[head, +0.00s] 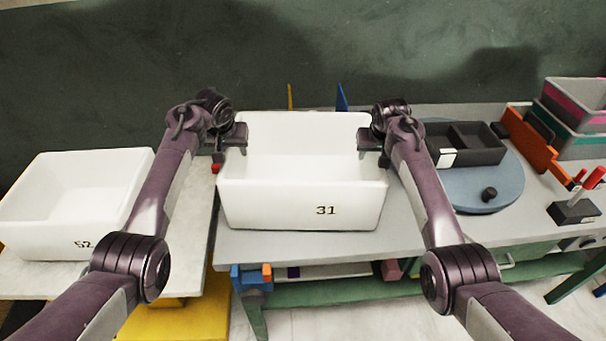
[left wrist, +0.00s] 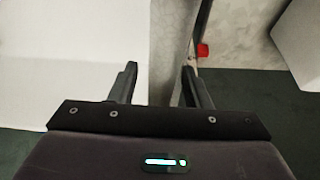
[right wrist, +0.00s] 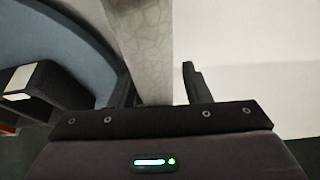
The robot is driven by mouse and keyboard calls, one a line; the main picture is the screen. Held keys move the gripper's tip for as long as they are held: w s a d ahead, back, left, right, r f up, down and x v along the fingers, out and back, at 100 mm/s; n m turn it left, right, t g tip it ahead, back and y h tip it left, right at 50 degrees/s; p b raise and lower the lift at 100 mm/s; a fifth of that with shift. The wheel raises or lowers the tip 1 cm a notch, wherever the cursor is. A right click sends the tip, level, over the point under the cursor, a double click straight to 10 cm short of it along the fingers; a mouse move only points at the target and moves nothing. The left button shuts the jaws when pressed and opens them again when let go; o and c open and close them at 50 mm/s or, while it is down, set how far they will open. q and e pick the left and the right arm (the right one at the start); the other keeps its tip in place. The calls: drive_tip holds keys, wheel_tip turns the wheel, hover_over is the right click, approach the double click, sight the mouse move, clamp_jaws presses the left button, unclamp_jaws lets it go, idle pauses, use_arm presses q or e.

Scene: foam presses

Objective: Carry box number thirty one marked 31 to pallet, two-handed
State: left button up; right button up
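The white box marked 31 (head: 300,205) stands upright on the grey bench, its open top facing up. My left gripper (head: 235,140) is at the box's left wall; in the left wrist view (left wrist: 163,85) its fingers are apart, one over the white box and one outside it. My right gripper (head: 370,142) is at the right wall; in the right wrist view (right wrist: 160,85) its fingers are also apart, with the box's white edge between them. Whether the fingers touch the walls cannot be told. I cannot make out a pallet for certain.
A white box marked 52 (head: 70,200) stands on a lower surface at left. Right of box 31 are a blue round plate (head: 475,185), a black divided tray (head: 475,143), an orange part (head: 530,140) and stacked bins (head: 575,115). A yellow surface (head: 175,320) shows at lower left.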

use_arm(q)
clamp_jaws()
use_arm(e)
clamp_jaws()
drive_tip(key=shift+r, duration=0.1)
